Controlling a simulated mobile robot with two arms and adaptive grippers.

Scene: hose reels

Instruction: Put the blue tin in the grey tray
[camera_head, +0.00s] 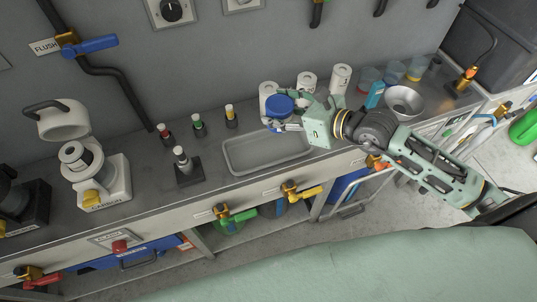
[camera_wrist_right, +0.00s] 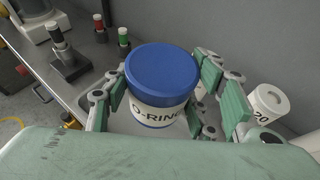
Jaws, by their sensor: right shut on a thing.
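The blue tin (camera_head: 279,104) has a blue lid, and in the right wrist view the tin (camera_wrist_right: 160,82) shows a white label reading "O-RING". My right gripper (camera_head: 285,115) is shut on it, with green finger pads on both sides of it. The tin is upright or nearly so, lid up. The grey tray (camera_head: 255,152) is a shallow, empty rectangular tray on the bench. The tin is held near the tray's back right end; its exact height cannot be told. My left gripper is not in view.
White canisters (camera_head: 306,82) stand behind my right gripper. Several small bottles (camera_head: 198,125) stand left of the tray, with a dark stand (camera_head: 188,172) nearer. Valves line the bench front.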

